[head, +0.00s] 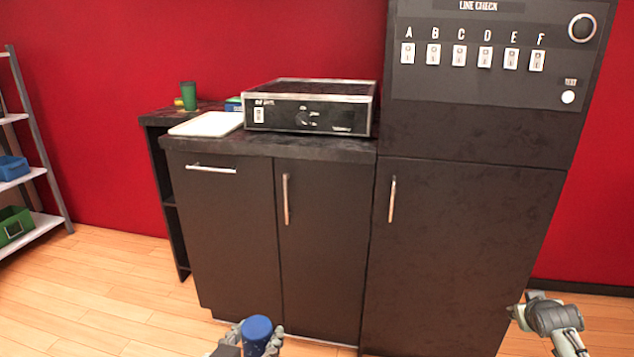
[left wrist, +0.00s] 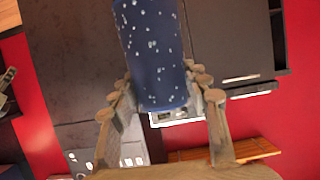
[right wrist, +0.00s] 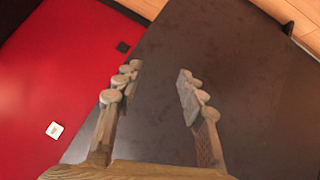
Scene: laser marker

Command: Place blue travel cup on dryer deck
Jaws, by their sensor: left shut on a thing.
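The blue travel cup (head: 257,332) is low in the head view, held by my left gripper (head: 262,343). In the left wrist view the speckled blue cup (left wrist: 155,55) stands between the two fingers of the left gripper (left wrist: 160,95), which are shut on it. The dryer deck is probably the top of the low black appliance (head: 310,88) on the dark counter; I cannot tell for sure. The cup is well in front of the counter and below its top. My right gripper (right wrist: 158,85) is open and empty; its arm shows at the head view's lower right.
A white tray (head: 207,124) lies on the counter (head: 300,146) left of the appliance. A green cup (head: 189,95) stands behind it. A tall dark cabinet with a switch panel (head: 490,50) stands at right. A shelf rack (head: 35,225) is at far left. Wooden floor is clear at left.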

